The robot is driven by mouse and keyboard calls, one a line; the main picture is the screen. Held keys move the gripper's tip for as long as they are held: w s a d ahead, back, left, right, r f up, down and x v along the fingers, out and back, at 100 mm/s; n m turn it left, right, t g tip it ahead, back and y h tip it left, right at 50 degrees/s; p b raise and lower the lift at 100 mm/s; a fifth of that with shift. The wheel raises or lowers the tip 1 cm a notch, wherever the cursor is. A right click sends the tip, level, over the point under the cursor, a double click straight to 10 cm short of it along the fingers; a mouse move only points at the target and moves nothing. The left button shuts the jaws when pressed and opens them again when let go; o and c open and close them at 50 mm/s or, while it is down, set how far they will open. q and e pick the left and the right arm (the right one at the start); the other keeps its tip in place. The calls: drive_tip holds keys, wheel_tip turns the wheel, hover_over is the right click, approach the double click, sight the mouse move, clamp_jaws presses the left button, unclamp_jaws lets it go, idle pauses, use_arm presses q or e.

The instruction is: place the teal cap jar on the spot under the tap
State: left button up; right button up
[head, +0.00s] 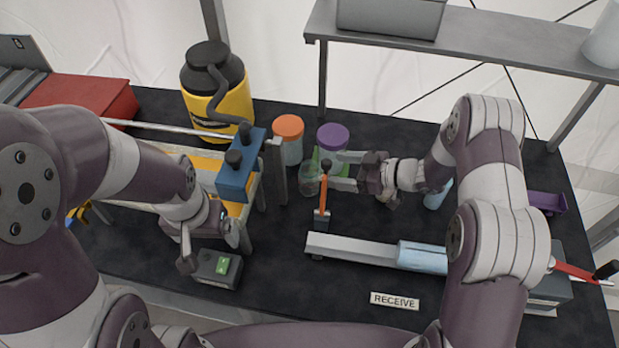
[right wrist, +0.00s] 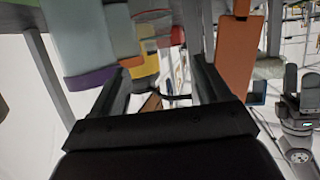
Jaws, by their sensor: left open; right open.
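I cannot pick out a teal cap for certain in either view. A jar with an orange cap (head: 288,127) and a jar with a purple cap (head: 333,136) stand behind my right gripper. A clear greenish vessel (head: 309,180) is just left of that gripper's tips, partly hidden. My right gripper (head: 338,177) is open and points left; I see nothing clearly held between its fingers. In the right wrist view the purple cap (right wrist: 90,80) is left of the fingers. My left gripper (head: 212,247) is open, beside a blue valve block (head: 237,178), possibly the tap. The spot beneath is unclear.
A yellow tank (head: 228,105) with a black lid stands behind the block. An upright orange handle (head: 323,195) is close to my right gripper. A small device with a green screen (head: 216,268), a rail (head: 345,248) and a RECEIVE label (head: 394,301) are in front.

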sight(312, 167)
drive_tip(key=p+x, duration=0.3)
drive_tip(key=x, duration=0.7)
drive_tip(key=shift+w+a+f, duration=0.1)
drive_tip(key=shift+w, duration=0.15)
drive_tip(key=shift+w+a+f, duration=0.2)
drive_tip(key=shift+a+f, duration=0.05)
drive_tip(key=shift+a, duration=0.05)
drive_tip(key=shift+d, duration=0.1)
drive_tip(key=c, duration=1)
drive_tip(key=shift+r, duration=0.1)
drive_tip(key=shift+c, duration=0.7)
